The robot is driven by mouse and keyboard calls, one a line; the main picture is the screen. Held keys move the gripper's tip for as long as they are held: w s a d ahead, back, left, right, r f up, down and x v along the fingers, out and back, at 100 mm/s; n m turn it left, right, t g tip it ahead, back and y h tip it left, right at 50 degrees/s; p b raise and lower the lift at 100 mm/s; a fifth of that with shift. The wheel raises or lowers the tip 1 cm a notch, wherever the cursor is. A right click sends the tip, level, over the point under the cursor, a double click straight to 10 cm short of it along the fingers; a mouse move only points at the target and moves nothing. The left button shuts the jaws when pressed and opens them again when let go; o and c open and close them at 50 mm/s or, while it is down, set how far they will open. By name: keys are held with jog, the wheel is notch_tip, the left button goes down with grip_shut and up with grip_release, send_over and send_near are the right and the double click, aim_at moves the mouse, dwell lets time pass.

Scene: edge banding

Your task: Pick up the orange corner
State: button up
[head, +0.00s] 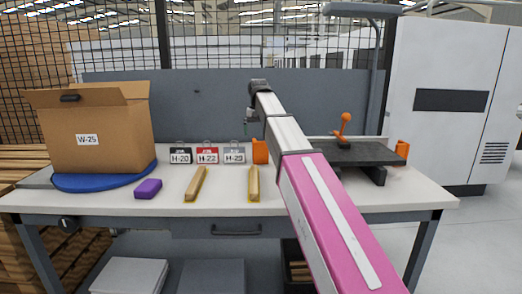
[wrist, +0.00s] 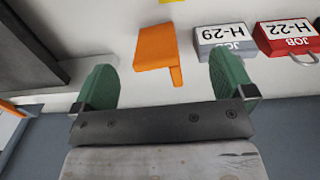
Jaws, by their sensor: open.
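The orange corner (head: 260,152) stands on the white workbench, just right of the H-29 tag in the head view. In the wrist view the orange corner (wrist: 156,47) shows as a bent orange plate, ahead of my gripper and between the lines of its two fingers. My gripper (wrist: 165,66) has green fingers spread wide with nothing between them. In the head view my gripper (head: 250,118) hangs above the bench near the orange corner, small and partly hidden by my arm.
Job tags H-29 (wrist: 226,38) and H-22 (wrist: 290,38) stand close beside the corner. A dark slab (head: 350,154) with an orange clamp (head: 344,125) is at right. A carton (head: 100,125), purple block (head: 148,189) and two wooden strips (head: 195,184) occupy the left and front.

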aim_at(261, 142)
jog(key=shift+n, duration=0.3)
jog(key=w, duration=0.1)
jog(key=w+r, duration=0.1)
jog(key=w+d, duration=0.1)
jog(key=shift+w+r, duration=0.2)
jog(key=shift+r, duration=0.2)
jog(key=f, duration=1)
jog(key=shift+d+f, duration=0.2)
jog(key=shift+f, duration=0.1)
jog(key=c, duration=0.9)
